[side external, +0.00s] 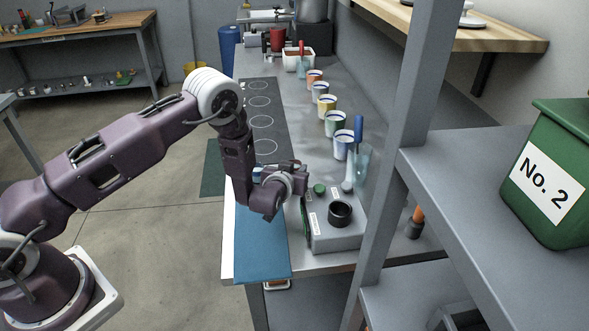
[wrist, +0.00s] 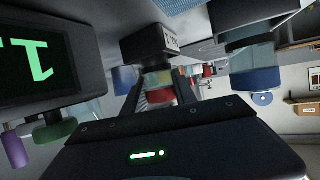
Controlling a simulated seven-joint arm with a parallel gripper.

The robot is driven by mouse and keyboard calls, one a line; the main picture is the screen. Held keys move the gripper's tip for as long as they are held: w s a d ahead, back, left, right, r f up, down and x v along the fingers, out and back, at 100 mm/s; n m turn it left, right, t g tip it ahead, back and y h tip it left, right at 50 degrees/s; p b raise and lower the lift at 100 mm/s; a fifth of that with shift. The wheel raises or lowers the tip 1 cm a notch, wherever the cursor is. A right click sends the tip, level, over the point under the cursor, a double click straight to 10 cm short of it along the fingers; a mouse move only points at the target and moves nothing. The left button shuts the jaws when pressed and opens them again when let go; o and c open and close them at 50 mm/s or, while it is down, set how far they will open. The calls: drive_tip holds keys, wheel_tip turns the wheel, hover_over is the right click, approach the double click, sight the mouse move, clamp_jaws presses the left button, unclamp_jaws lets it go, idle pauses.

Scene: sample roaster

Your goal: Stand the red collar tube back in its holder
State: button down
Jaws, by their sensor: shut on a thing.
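My gripper (side external: 293,180) is at the near end of the bench, just left of and above a grey box. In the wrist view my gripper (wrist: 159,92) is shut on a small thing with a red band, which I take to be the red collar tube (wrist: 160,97). Only a short part of it shows between the fingers, and its tilt is unclear. In the side view my wrist and fingers hide it. I cannot tell for certain which thing is its holder.
The grey box (side external: 333,236) bears a black ring (side external: 340,214) and a green knob (side external: 319,188). A blue mat (side external: 262,247) lies left of it. Several cups stand in a row behind, near a blue-topped clear vessel (side external: 362,163). A shelf post (side external: 398,120) rises at right. A lit display (wrist: 40,65) is close in the wrist view.

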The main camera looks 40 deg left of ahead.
drive_tip(key=c, duration=1)
unclamp_jaws()
drive_tip(key=shift+f, duration=0.1)
